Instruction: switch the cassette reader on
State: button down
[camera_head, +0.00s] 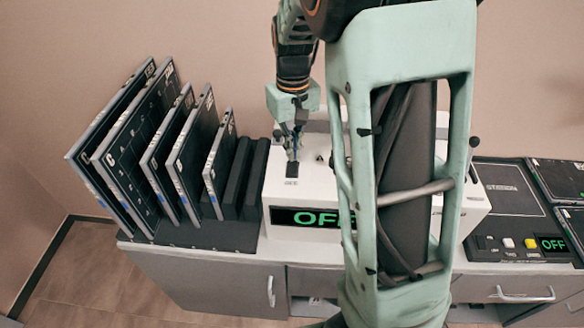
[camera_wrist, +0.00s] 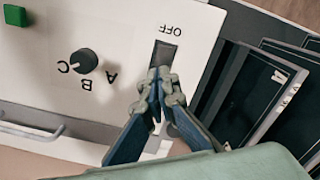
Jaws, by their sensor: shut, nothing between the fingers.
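The cassette reader (camera_head: 300,193) is a white box on the counter, and its front display (camera_head: 302,217) reads OFF in green. My arm hides part of its right side. A dark switch (camera_wrist: 163,54) is set in its top panel, with the word OFF beside it in the wrist view. The switch also shows in the head view (camera_head: 292,170). My gripper (camera_head: 293,150) points down over the reader's top, right by the switch. In the wrist view my gripper (camera_wrist: 160,84) is shut and empty, its tips at the switch's near end. I cannot tell whether they touch it.
A black rack (camera_head: 190,236) with several upright black cassettes (camera_head: 125,135) stands left of the reader. A dial (camera_wrist: 84,61) marked A, B, C and a green button (camera_wrist: 15,15) are on the panel. Another dark unit (camera_head: 512,190) with an OFF display stands at right.

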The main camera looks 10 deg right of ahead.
aim_at(293, 163)
jog(key=shift+f+b, duration=0.85)
jog(key=shift+f, duration=0.35)
dwell(0.4)
jog(key=shift+r, duration=0.15)
notch_tip(293, 163, up, 7)
jog(key=p, duration=0.5)
dwell(0.6)
